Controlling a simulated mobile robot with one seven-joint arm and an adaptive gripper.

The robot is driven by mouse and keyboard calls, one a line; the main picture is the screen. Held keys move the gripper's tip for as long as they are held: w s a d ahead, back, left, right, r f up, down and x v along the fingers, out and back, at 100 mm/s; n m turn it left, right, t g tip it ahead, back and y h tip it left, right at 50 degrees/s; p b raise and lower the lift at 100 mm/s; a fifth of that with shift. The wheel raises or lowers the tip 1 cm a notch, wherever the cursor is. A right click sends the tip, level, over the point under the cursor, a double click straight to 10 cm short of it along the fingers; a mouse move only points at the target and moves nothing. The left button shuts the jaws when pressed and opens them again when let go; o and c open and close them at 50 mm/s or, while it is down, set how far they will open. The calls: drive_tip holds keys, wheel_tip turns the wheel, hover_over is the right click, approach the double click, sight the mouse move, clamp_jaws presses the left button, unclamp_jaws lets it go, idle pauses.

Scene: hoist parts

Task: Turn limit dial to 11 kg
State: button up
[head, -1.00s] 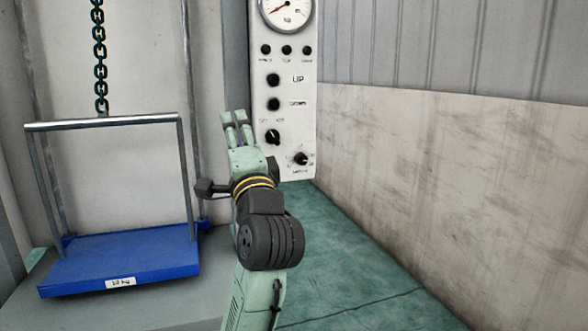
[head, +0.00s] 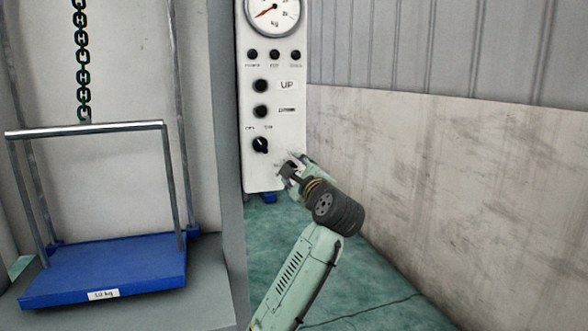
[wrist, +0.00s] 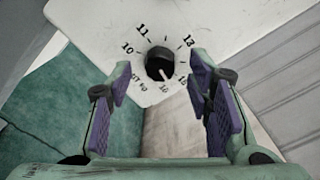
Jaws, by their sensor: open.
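The limit dial (wrist: 158,66) is a black round knob near the bottom of the white control panel (head: 258,178). In the wrist view its white pointer mark faces down and slightly right, near the lower numbers. The 11 mark (wrist: 142,29) is at its upper left, between 10 and 13. My gripper (wrist: 161,78) is open, with a purple-padded finger on each side of the dial. I cannot tell whether either pad touches it. In the head view my gripper (head: 289,171) is at the panel's lower right and largely covers the dial.
Above on the panel are a selector knob (head: 260,145), UP button (head: 261,86), lower button (head: 261,112) and gauge (head: 273,10). A blue platform (head: 105,268) with a rail stands left, by a hanging chain (head: 82,60). A pale wall (head: 430,170) is right.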

drive_tip(key=shift+w+a, duration=0.15)
drive_tip(key=shift+w, duration=0.35)
clamp_jaws()
idle(0.3)
